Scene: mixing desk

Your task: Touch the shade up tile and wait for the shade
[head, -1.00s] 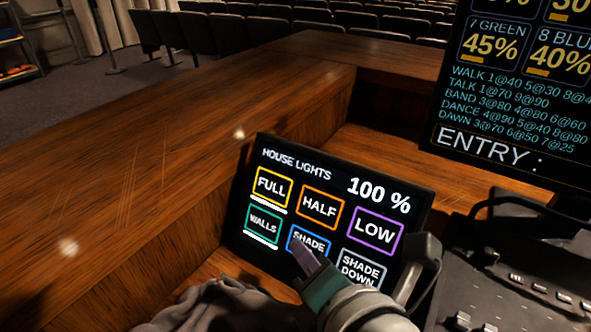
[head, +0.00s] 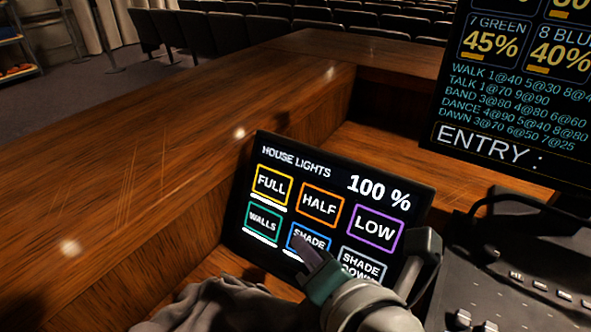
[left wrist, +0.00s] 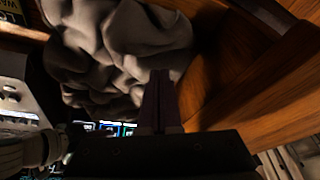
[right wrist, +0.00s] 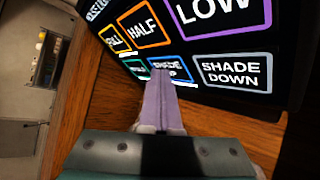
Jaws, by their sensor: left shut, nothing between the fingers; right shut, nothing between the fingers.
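The house lights panel (head: 335,180) reads 100 % and carries several framed tiles. The blue-framed shade up tile (head: 309,237) is in its lower row, with its lower part behind my right gripper (head: 305,247). A white bar shows below this tile, as under the full and walls tiles. My right gripper is shut and empty, its tips at the tile; in the right wrist view the tips overlap the tile's lettering (right wrist: 166,66). Contact itself cannot be told. My left gripper (left wrist: 160,75) is shut and empty, beside grey crumpled cloth (left wrist: 110,45).
The shade down tile (head: 363,265) is right of the shade up tile, partly behind my right gripper. A control desk (head: 510,290) with faders stands at right, below a large screen (head: 515,100). A wooden ledge (head: 150,160) runs along the left.

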